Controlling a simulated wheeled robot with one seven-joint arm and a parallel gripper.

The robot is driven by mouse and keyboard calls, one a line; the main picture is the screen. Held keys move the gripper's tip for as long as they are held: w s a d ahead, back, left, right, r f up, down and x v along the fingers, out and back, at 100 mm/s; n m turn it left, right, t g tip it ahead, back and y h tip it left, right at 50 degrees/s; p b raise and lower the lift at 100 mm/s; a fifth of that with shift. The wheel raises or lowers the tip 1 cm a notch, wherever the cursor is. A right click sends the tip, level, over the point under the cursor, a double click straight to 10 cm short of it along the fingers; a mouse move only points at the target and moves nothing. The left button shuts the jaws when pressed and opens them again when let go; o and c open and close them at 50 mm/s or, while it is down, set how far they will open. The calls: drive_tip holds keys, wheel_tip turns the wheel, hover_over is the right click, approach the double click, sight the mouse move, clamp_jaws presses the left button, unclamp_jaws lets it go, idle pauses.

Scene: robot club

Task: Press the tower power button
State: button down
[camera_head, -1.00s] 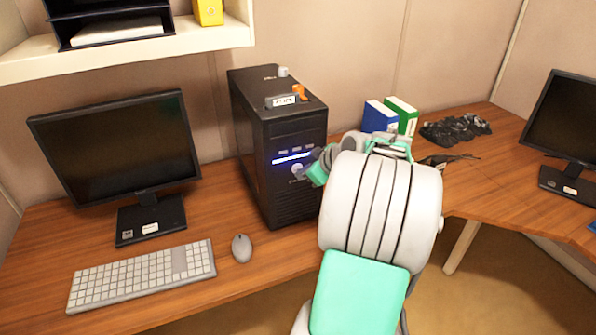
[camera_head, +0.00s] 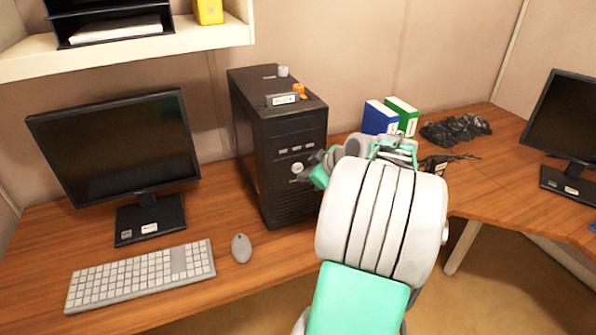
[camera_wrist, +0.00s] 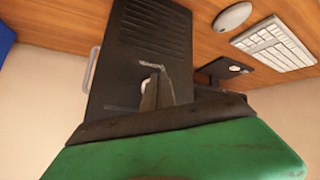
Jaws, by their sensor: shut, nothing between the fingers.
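The black computer tower (camera_head: 270,165) stands upright on the wooden desk, between the left monitor and the binders. Its front panel has a round silver power button (camera_head: 297,168), and no blue light shows on the panel. My gripper (camera_head: 310,165) is shut and empty, at the tower's front close to the button. In the wrist view my shut gripper (camera_wrist: 153,80) points at the tower front (camera_wrist: 150,35), and its tips cover part of the button area. I cannot tell whether the tips touch the button.
A left monitor (camera_head: 120,150), a keyboard (camera_head: 142,276) and a mouse (camera_head: 241,248) are left of the tower. Blue (camera_head: 378,118) and green (camera_head: 403,114) binders stand to the right behind my arm. Small items, one orange (camera_head: 299,89), lie on the tower's top.

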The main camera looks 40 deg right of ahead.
drive_tip(key=shift+s+a+b, duration=0.3)
drive_tip(key=shift+s, duration=0.65)
drive_tip(key=shift+s+a+b, duration=0.25)
drive_tip(key=shift+s+b, duration=0.05)
drive_tip(key=shift+s, duration=0.65)
drive_tip(key=shift+s+a+b, duration=0.3)
drive_tip(key=shift+s, duration=0.65)
